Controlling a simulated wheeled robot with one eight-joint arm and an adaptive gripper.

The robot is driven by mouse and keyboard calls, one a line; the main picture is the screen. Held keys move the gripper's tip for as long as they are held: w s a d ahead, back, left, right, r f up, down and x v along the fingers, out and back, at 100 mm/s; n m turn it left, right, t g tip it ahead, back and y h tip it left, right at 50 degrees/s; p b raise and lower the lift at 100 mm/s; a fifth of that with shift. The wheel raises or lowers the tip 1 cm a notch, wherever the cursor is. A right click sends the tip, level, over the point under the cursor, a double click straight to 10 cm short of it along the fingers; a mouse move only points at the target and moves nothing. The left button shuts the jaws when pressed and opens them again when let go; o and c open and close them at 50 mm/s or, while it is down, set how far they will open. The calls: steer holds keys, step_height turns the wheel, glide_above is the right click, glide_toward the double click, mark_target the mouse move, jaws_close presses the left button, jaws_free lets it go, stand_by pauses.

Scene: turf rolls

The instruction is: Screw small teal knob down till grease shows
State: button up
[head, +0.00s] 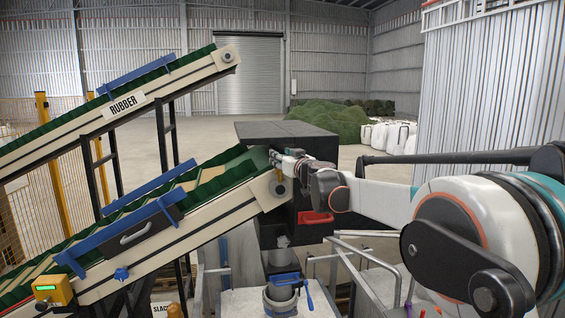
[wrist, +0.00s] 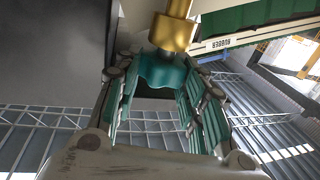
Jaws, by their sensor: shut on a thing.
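The small teal knob (wrist: 160,70) has a lobed edge and sits at the end of a brass fitting (wrist: 173,30) in the wrist view. My gripper (wrist: 160,86) has its two green-padded fingers on either side of the knob and is shut on it. The joint between knob and brass is small and partly in shadow. In the head view my gripper (head: 283,160) is at the upper end of the lower conveyor (head: 185,232), beside its end roller (head: 278,188). The knob is too small or hidden to make out there.
A second conveyor marked RUBBER (head: 125,104) rises at the left. Metal rails (head: 365,262) and a bucket with a blue clamp (head: 283,293) stand below.

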steer(key=shift+s+a+m+t+h+b, duration=0.15)
steer(key=shift+m+t+h+b, duration=0.2)
steer(key=shift+m+h, duration=0.6)
steer(key=shift+w+a+m+t+h+b, duration=0.15)
steer(key=shift+m+t+h+b, duration=0.3)
steer(key=shift+h, duration=0.8)
steer(key=shift+s+a+m+t+h+b, duration=0.15)
steer(key=shift+m+t+h+b, duration=0.15)
steer(key=shift+m+h, duration=0.65)
steer(key=shift+a+m+g+h, duration=0.15)
steer(key=shift+m+h, duration=0.85)
steer(key=shift+h, duration=0.7)
steer(key=shift+m+g+h, duration=0.15)
steer(key=shift+m+h, duration=0.8)
steer(key=shift+h, duration=0.7)
steer(key=o, duration=1.1)
steer(key=shift+c, duration=0.2)
steer(key=shift+y, duration=0.3)
